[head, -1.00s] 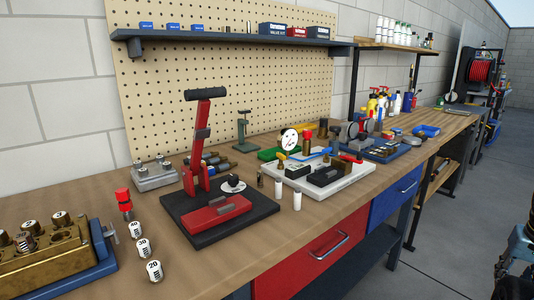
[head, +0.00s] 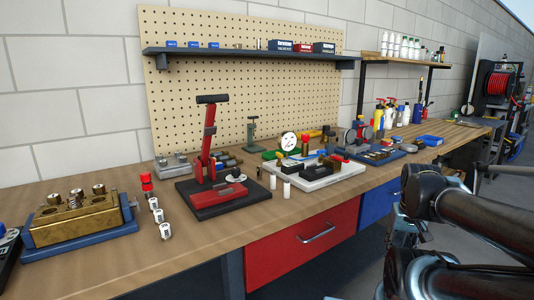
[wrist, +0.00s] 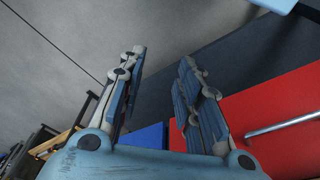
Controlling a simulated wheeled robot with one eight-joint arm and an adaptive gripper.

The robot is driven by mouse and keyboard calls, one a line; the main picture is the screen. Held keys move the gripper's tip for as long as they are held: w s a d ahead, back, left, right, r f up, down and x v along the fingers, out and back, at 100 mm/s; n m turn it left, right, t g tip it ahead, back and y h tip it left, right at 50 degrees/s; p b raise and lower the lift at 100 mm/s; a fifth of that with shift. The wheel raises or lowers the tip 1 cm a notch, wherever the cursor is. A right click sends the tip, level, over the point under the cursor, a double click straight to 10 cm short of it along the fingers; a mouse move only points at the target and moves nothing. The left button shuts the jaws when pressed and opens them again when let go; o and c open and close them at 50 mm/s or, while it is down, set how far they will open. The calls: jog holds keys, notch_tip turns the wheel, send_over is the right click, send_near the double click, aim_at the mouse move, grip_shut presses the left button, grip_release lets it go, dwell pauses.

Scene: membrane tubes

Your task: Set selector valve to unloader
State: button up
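A white board (head: 304,184) on the workbench carries a round white gauge (head: 289,142), black blocks (head: 314,171), a blue bar (head: 307,155) and red-handled parts. Which of these parts is the selector valve, and how it is set, is too small to tell. No unloader label can be read. My gripper (wrist: 158,98) shows in the wrist view with its two blue-grey fingers apart and nothing between them. It is away from the bench top, with floor and the red drawer front in its view.
A black base with a red lever press (head: 208,160) stands left of the board. A brass block on a blue base (head: 80,218) and small white cylinders (head: 165,231) are further left. Shelves (head: 240,52) hang above. A red drawer (head: 305,244) and a blue one are below.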

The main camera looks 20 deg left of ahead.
jog(key=shift+a, duration=0.15)
jog(key=w+a+r+n, duration=0.1)
jog(key=w+a+r, duration=0.35)
jog(key=r, duration=0.35)
jog(key=w+a+r+n, duration=0.1)
jog(key=w+a+r, duration=0.2)
jog(key=w+r, duration=0.35)
notch_tip(320, 180, up, 22)
jog(key=n+g, duration=0.2)
jog(key=n, duration=0.3)
send_over(279, 153)
notch_tip(279, 153, down, 17)
jog(key=shift+s+d, duration=0.1)
grip_shut()
